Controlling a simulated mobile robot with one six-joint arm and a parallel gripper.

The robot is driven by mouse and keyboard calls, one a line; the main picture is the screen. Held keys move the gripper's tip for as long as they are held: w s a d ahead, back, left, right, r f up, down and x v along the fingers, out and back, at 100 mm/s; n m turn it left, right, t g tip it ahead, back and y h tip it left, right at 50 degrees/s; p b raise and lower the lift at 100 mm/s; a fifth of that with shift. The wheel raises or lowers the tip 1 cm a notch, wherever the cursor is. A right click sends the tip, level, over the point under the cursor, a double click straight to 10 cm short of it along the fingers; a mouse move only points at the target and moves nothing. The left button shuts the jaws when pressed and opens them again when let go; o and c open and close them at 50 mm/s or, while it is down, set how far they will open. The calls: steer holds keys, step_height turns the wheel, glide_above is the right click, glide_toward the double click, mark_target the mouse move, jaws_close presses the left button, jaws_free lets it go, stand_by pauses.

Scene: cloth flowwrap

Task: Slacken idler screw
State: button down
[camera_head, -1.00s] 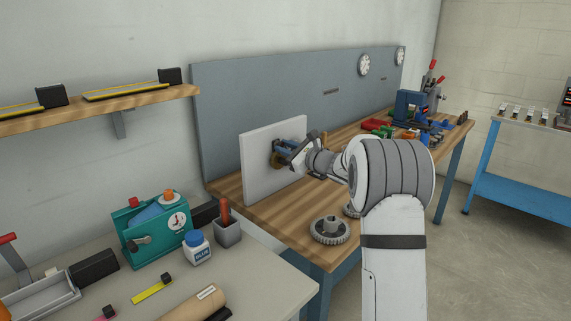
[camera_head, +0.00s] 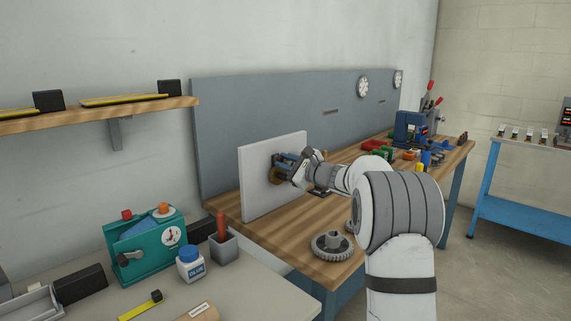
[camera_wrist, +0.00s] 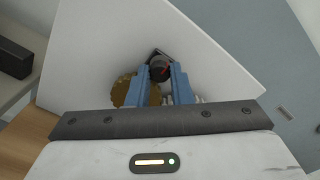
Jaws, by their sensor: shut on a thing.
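A brass gear (camera_wrist: 124,90) shows behind the left finger, and part of a paler toothed wheel shows near the right finger. They sit against an upright white panel (camera_wrist: 85,60). In the head view the white panel (camera_head: 258,180) stands on the wooden bench, and my gripper (camera_head: 280,168) is at its face. The screw is hidden there by the gripper and the wrist.
A dark grey gear (camera_head: 333,245) lies on the wooden bench (camera_head: 290,235) in front of the panel, with another partly behind my arm. A teal box with a dial (camera_head: 145,240), a glue bottle (camera_head: 190,264) and a grey cup (camera_head: 224,247) stand on the nearer table.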

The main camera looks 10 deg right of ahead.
steer(key=c, duration=1.3)
jaws_free()
steer(key=v, duration=0.7)
steer(key=shift+s+d, duration=0.25)
steer(key=shift+s, duration=0.05)
